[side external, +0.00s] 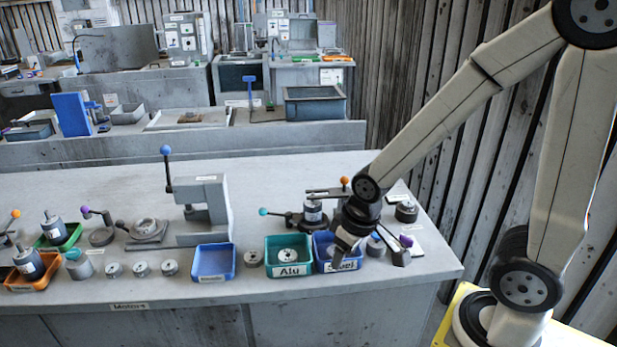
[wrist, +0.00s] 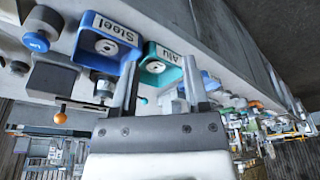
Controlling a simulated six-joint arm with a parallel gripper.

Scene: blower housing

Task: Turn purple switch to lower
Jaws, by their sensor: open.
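A purple knob (side external: 406,240) shows at the right end of the bench, beside one finger of my gripper, which partly hides its base. A second purple knob (side external: 85,211) sits on a small lever at the left of the bench, far from the gripper. I cannot tell which is the switch, nor its position. My gripper (side external: 370,257) is over the bench's right part by the blue Steel tray (side external: 322,262). In the wrist view my gripper (wrist: 162,60) has its fingers apart with nothing held between them. No clearly purple knob shows there.
A green Alu tray (side external: 289,271) stands left of the Steel tray, and an empty blue tray (side external: 213,278) further left. A lever press (side external: 200,205) stands behind. An orange-knobbed device (side external: 345,182) is close behind the gripper. A slatted wall (side external: 430,110) bounds the right.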

